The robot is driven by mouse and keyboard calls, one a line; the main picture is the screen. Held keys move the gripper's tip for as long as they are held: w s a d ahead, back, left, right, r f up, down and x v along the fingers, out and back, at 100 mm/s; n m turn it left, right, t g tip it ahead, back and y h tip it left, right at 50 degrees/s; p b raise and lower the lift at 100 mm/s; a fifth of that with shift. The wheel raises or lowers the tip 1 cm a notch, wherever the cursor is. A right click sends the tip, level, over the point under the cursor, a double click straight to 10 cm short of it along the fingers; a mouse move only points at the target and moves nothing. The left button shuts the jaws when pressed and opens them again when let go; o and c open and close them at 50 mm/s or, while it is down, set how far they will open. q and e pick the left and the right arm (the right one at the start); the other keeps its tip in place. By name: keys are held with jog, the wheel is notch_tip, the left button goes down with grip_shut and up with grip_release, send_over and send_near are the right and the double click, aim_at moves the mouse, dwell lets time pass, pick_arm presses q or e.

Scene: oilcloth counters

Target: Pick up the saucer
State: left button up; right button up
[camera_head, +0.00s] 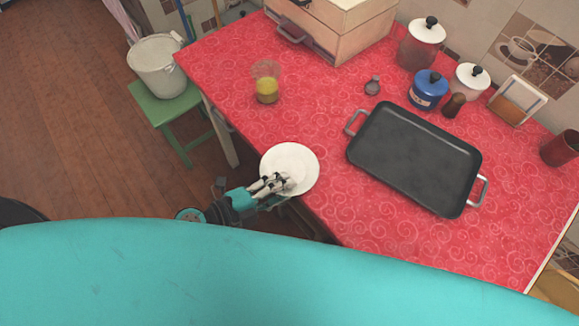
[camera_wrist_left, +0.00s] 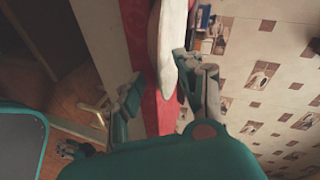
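The saucer (camera_head: 291,158) is a white round dish at the near left edge of the red counter. My left gripper (camera_head: 280,184) is at the saucer's near rim, its fingers overlapping the rim in the head view. In the left wrist view, the saucer (camera_wrist_left: 172,45) shows edge-on between the spread fingers of the open left gripper (camera_wrist_left: 160,88). The finger on the right is close to the saucer; whether it touches is unclear. The other finger stands apart from it. A small dark and teal part, perhaps my right gripper (camera_wrist_left: 74,149), is too small to read.
A black tray pan (camera_head: 414,157) lies right of the saucer. A glass with yellow liquid (camera_head: 266,84) stands behind it. Several canisters, including a blue one (camera_head: 428,90), and a wooden box (camera_head: 335,30) stand farther back. A bucket (camera_head: 157,68) sits on a green stool (camera_head: 166,108).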

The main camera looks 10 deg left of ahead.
pick_arm(q)
grip_shut()
dwell(0.4)
jog(key=shift+r+p, duration=0.35)
jog(key=shift+r, duration=0.15)
jog(key=r+p, duration=0.1)
jog(key=r, duration=0.2)
jog(key=shift+s+p, duration=0.2)
jog(key=shift+p, duration=0.15)
jog(key=s+d+r+b, duration=0.1)
jog(key=s+d+b, duration=0.2)
jog(key=s, duration=1.1)
jog(key=shift+s+d, duration=0.4)
jog(key=shift+d, duration=0.45)
